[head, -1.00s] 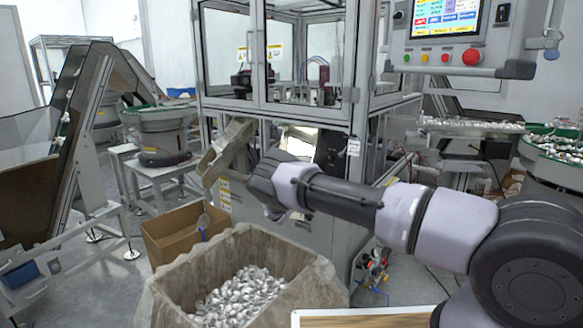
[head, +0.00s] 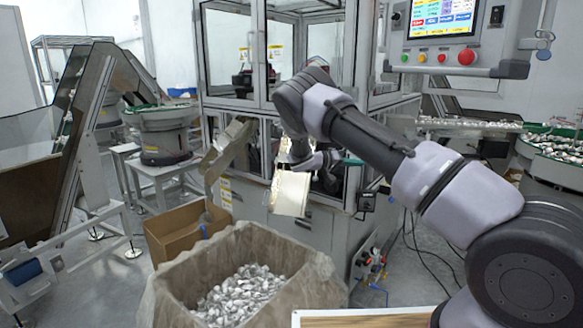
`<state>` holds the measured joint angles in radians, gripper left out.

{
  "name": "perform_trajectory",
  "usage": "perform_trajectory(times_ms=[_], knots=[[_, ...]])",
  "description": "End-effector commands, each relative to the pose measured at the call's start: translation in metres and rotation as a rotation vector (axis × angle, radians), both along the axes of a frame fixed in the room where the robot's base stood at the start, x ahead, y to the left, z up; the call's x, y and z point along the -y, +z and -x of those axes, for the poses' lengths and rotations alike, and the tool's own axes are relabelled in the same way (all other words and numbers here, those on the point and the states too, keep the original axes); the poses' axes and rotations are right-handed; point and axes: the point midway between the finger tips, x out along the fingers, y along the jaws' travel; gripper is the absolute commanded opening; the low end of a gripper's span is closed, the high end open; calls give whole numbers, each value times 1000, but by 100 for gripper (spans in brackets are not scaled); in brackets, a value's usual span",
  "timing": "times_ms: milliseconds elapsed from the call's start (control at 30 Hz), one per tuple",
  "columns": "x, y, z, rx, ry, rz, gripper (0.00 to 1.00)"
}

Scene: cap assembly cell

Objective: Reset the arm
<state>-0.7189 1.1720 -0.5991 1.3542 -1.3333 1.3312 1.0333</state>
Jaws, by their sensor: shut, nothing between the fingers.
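My arm (head: 359,137) reaches in from the lower right and rises to a bent elbow in front of the machine's glass front. Beyond the elbow it folds down and away from me. A small pale link of it (head: 322,160) shows low behind the upper arm, against the dark opening of the machine. I cannot make out my gripper's fingers there; the arm and the clutter hide them. I see nothing carried by the arm.
The framed machine (head: 225,62) stands behind the arm. A lined bin (head: 172,293) of silvery caps and a cardboard box (head: 163,238) stand in front. A control panel (head: 462,56) hangs upper right. A slanted conveyor (head: 83,130) stands left.

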Motion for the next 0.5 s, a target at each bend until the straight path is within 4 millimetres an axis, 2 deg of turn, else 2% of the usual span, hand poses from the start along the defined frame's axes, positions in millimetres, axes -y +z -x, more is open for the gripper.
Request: perform_trajectory(times_ms=[33, 200, 333, 500], knots=[[16, 17, 9, -15, -45, -64, 0], [53, 54, 51, -95, -155, -298, 0], [69, 82, 87, -141, -201, -480, 0], [78, 119, 136, -178, -211, -712, 0]])
